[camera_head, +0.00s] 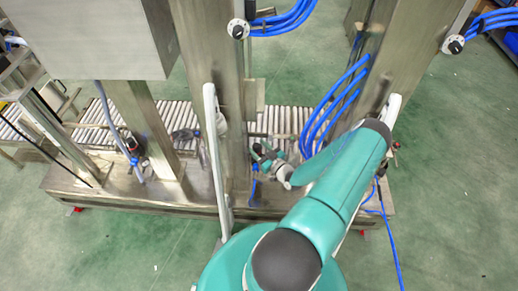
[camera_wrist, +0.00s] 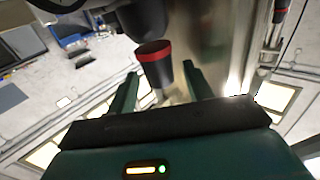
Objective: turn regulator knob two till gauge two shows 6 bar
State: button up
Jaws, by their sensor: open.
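In the wrist view, a black cylindrical knob with a red band (camera_wrist: 154,64) stands just beyond and between the fingertips of my gripper (camera_wrist: 160,70). The gripper is open, with one teal finger on each side of the knob. I cannot tell whether the fingers touch it, nor which regulator it belongs to. In the head view, a white dial with a black centre (camera_head: 238,29) is on the left pillar, and a similar one (camera_head: 454,45) is on the right pillar. No pressure reading is legible. My arm hides part of the right pillar's base.
Steel pillars (camera_head: 212,75) rise beside a roller conveyor (camera_head: 285,121). Blue hoses (camera_head: 335,98) loop between the pillars, near my arm. A grey cabinet (camera_head: 85,40) stands at the upper left. The green floor is open at the right and front.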

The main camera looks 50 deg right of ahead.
jog(key=c, duration=1)
